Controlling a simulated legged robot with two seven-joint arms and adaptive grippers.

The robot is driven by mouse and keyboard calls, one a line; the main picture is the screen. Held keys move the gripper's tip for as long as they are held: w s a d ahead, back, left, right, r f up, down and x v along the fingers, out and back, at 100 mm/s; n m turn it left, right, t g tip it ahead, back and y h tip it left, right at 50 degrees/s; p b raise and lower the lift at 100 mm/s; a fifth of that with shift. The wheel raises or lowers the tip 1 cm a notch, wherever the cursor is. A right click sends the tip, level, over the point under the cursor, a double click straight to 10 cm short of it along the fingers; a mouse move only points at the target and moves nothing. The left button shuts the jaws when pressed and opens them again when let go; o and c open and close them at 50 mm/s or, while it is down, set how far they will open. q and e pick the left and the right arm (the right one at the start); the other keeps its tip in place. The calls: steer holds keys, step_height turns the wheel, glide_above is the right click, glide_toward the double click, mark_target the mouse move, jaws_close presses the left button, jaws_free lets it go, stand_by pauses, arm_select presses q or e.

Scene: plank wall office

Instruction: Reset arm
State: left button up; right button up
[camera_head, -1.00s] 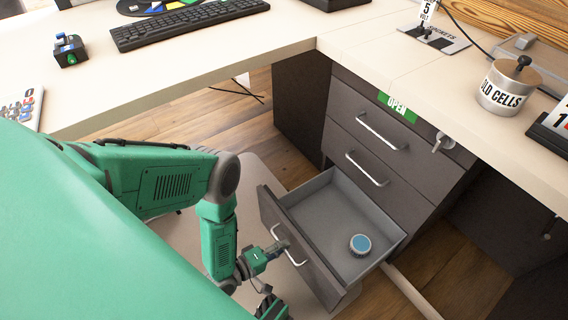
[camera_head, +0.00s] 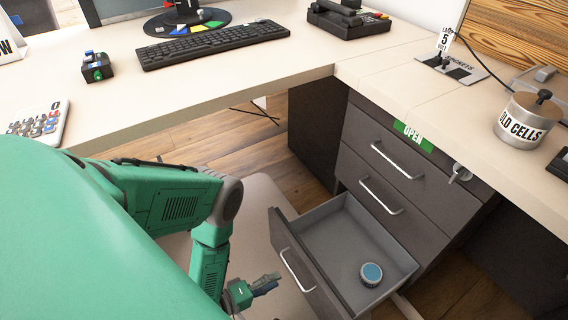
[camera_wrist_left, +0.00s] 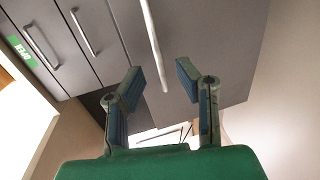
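My left gripper (camera_head: 265,284) is in front of the open bottom drawer (camera_head: 333,225), to the left of its handle (camera_head: 297,270) and apart from it. In the left wrist view the two fingers (camera_wrist_left: 158,85) stand apart with nothing between them. The drawer handle (camera_wrist_left: 153,40) shows there beyond the fingertips. The drawer is pulled out and holds a small round tin with a blue top (camera_head: 371,273). My right gripper is not in either view.
The upper drawers (camera_head: 390,165) of the cabinet are shut. The desk (camera_head: 290,62) holds a keyboard (camera_head: 215,43), a calculator (camera_head: 38,124) and an OLD CELLS pot (camera_head: 522,125). Wooden floor shows below the desk.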

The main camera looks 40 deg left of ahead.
arm_select(q)
steer(key=shift+s+a+r, duration=0.1)
steer(key=shift+s+a, duration=0.05)
steer(key=shift+s, duration=0.3)
steer(key=w+d+r+m+g, duration=0.2)
steer(key=w+d+m+g, duration=0.2)
steer(key=s+a+r+m+g+y, duration=0.3)
steer(key=s+r+m+g, duration=0.25)
steer(key=r, duration=0.25)
steer(key=s+a+r+m+g+y, duration=0.3)
steer(key=s+a+r+m+g, duration=0.15)
steer(key=s+r, duration=0.2)
step_height(320, 180, up, 12)
steer(key=p, duration=1.2)
steer(key=shift+w+d+r+m+h+p, duration=0.2)
steer(key=shift+d+m+h+p, duration=0.1)
steer(key=shift+d+p, duration=0.1)
